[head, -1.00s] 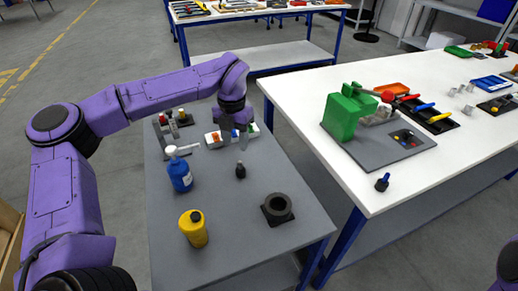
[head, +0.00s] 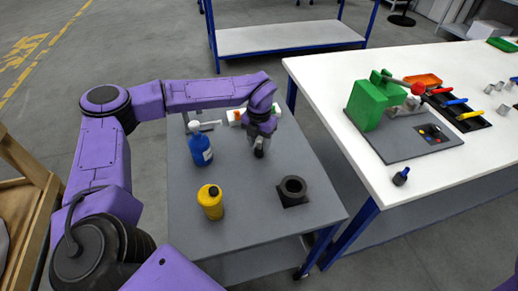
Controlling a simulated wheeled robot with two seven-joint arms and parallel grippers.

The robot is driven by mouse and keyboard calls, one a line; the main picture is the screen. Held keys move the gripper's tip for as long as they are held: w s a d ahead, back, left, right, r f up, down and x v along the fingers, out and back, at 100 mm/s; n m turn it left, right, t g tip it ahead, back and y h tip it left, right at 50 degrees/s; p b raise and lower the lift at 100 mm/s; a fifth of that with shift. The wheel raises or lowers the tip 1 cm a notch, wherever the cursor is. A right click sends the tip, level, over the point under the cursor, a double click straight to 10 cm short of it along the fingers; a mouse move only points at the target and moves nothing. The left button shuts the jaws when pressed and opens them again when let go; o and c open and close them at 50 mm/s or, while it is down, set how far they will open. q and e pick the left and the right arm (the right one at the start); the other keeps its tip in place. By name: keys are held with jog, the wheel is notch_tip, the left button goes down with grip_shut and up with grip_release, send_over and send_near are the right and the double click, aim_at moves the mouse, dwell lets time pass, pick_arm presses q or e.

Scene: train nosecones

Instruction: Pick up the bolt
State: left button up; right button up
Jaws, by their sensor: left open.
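My left gripper (head: 260,140) points down over the grey table (head: 240,228), behind the black ring-shaped part. It is open. A small dark upright piece (head: 259,153), which may be the bolt, stands on the table right at its fingertips. The gripper hides much of this piece, and I cannot tell whether the fingers are around it or touching it. My right gripper is out of view.
A blue bottle (head: 200,146) and a yellow bottle (head: 210,203) stand left of the gripper. The black ring-shaped part (head: 292,188) is in front. A white table (head: 345,110) on the right holds a green press (head: 370,104) and a small blue-topped piece (head: 401,176).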

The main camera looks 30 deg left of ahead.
pick_arm(q)
jog(key=shift+s+r, duration=0.2)
jog(key=shift+s, duration=0.05)
jog(key=c, duration=0.3)
jog(key=shift+d, duration=0.15)
grip_shut()
jog(key=shift+w+f, duration=0.1)
